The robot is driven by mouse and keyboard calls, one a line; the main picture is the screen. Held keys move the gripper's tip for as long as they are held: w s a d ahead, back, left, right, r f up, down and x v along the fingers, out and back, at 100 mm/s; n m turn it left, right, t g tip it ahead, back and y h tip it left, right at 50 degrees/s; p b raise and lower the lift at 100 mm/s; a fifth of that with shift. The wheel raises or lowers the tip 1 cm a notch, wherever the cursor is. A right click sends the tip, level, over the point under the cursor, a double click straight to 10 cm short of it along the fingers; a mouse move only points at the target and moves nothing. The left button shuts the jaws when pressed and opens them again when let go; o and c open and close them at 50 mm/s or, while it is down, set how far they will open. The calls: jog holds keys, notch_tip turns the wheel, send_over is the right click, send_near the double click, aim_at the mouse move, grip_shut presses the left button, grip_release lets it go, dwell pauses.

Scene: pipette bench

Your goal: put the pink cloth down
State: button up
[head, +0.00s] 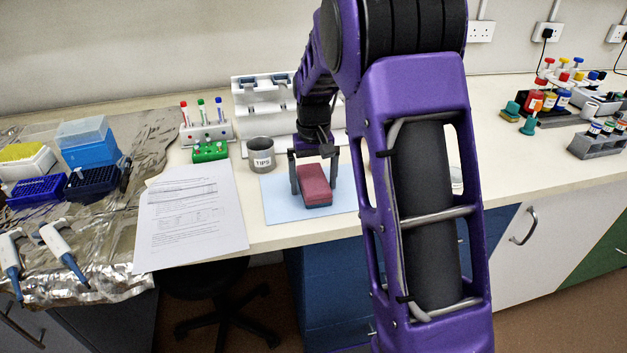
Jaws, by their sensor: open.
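The pink cloth (314,183) is a folded block with a dark blue-grey lower layer. It lies on the light blue mat (277,209) near the bench's front edge, or just above it; I cannot tell which. My gripper (315,190) is open, pointing down, with one dark finger on each side of the cloth. Whether the fingers touch the cloth is too small to tell. My arm covers the right part of the mat.
A grey TIPS cup (261,154) stands just left behind the mat. Printed sheets (191,218) lie to the left, beside foil (95,280) with pipettes and tip boxes. A tube rack (207,131) and a white stand (262,98) are behind. Bare bench shows right of my arm.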

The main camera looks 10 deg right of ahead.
aim_at(313, 178)
notch_tip(313, 178, up, 12)
jog(key=p, duration=0.1)
jog(key=shift+r+p, duration=0.15)
jog(key=shift+p, duration=0.25)
